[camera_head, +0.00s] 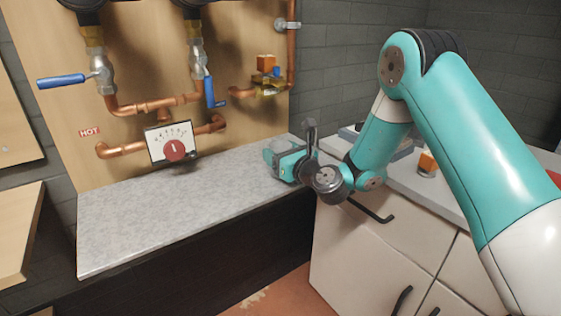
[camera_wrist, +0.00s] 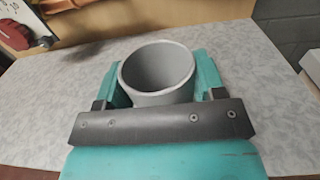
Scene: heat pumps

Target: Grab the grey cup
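The grey cup (camera_wrist: 160,75) shows in the wrist view, with its round open rim towards the camera and its inside looking empty. My gripper (camera_wrist: 162,82) has one teal finger on each side of the cup, and both fingers look to be against its wall. The cup's lower part is hidden behind the dark bar of my gripper. In the head view my gripper (camera_head: 285,160) is low at the right end of the speckled grey countertop (camera_head: 180,205). I cannot make out the cup in the head view.
Copper pipes with blue-handled valves (camera_head: 62,80) and a dial gauge (camera_head: 172,143) stand on a wooden panel behind the countertop. White cabinets (camera_head: 365,245) are at the right, with a small orange-topped object (camera_head: 427,163) on top. The countertop's left and middle are clear.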

